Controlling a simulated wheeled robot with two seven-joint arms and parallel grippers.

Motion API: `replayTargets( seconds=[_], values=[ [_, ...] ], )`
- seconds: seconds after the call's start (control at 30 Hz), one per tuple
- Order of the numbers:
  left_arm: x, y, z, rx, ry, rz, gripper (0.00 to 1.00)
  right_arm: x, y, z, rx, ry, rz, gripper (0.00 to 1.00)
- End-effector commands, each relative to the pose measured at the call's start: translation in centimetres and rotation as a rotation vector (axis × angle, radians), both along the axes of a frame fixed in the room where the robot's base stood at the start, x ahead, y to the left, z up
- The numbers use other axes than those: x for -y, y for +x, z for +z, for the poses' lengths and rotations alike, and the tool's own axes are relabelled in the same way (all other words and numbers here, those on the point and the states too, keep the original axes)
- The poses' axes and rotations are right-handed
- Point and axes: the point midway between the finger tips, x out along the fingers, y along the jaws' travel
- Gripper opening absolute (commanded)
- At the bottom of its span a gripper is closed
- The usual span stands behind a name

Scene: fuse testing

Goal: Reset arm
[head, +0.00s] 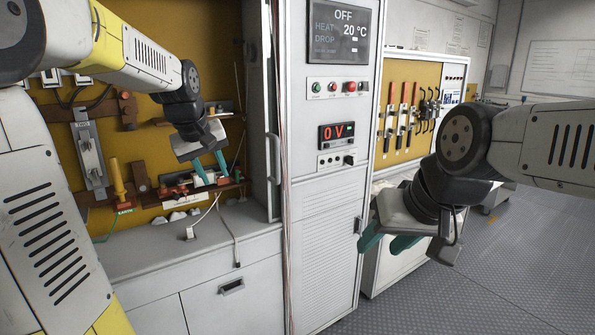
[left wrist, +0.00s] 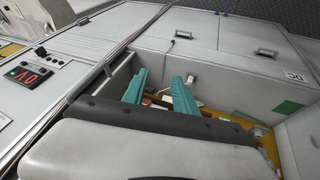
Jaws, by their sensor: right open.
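My left arm reaches into the yellow-backed cabinet. Its gripper (head: 215,178) points down, with two teal fingers apart, close to a dark shelf with red and brown parts (head: 180,193). In the left wrist view the fingers (left wrist: 160,85) are also apart, with a gap between them and nothing clearly held. Whether the fingertips touch the parts below is hard to tell. My right gripper (head: 386,240) hangs in front of the right side of the grey cabinet, its teal fingers apart and empty.
The grey control cabinet (head: 325,220) stands between my grippers; its display reads OFF and 20 °C, its meter 0 V. A yellow-handled part (head: 118,180) stands left of the shelf. A grey counter (head: 180,245) lies below. Free floor (head: 480,265) is at right.

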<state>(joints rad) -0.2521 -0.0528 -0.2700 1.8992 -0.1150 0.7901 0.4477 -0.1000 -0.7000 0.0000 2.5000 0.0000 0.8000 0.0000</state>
Motion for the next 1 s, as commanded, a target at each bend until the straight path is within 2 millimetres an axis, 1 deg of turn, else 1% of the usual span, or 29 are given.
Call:
replayTargets(
  seconds=[0.03,0.07,0.1,0.17,0.2,0.27,0.3,0.4,0.5,0.6,0.7,1.0],
  values=[
    [0.6,-3.0,0.4,0.012,-0.009,-0.048,0.34,0.0,0.0,0.0,0.0,0.0,0.0,0.45],
    [1.0,-4.6,0.5,0.019,-0.008,-0.08,0.34,0.0,0.0,0.0,0.0,0.0,0.0,0.45],
    [1.6,-6.7,0.5,0.027,-0.005,-0.123,0.34,0.0,0.0,0.0,0.0,0.0,0.0,0.45],
    [2.5,-9.8,0.4,0.041,0.004,-0.186,0.34,0.0,0.0,0.0,0.0,0.0,0.0,0.45],
    [3.1,-11.9,0.1,0.051,0.015,-0.229,0.34,0.0,0.0,0.0,0.0,0.0,0.0,0.45],
    [3.9,-14.7,-0.4,0.065,0.032,-0.286,0.34,0.0,0.0,0.0,0.0,0.0,0.0,0.45],
    [4.4,-16.4,-0.9,0.073,0.047,-0.32,0.34,0.0,0.0,0.0,0.0,0.0,0.0,0.45],
    [5.3,-19.9,-2.1,0.09,0.082,-0.391,0.34,0.0,0.0,0.0,0.0,0.0,0.0,0.45],
    [5.9,-22.0,-3.2,0.099,0.109,-0.435,0.34,0.0,0.0,0.0,0.0,0.0,0.0,0.45],
    [6.1,-23.0,-3.8,0.103,0.125,-0.46,0.34,0.0,0.0,0.0,0.0,0.0,0.0,0.45],
    [6.2,-23.3,-4.0,0.103,0.129,-0.467,0.34,0.0,0.0,0.0,0.0,0.0,0.0,0.45],
    [6.2,-23.3,-3.9,0.103,0.128,-0.466,0.34,0.0,0.0,0.0,0.0,0.0,0.0,0.45]
  ],
)
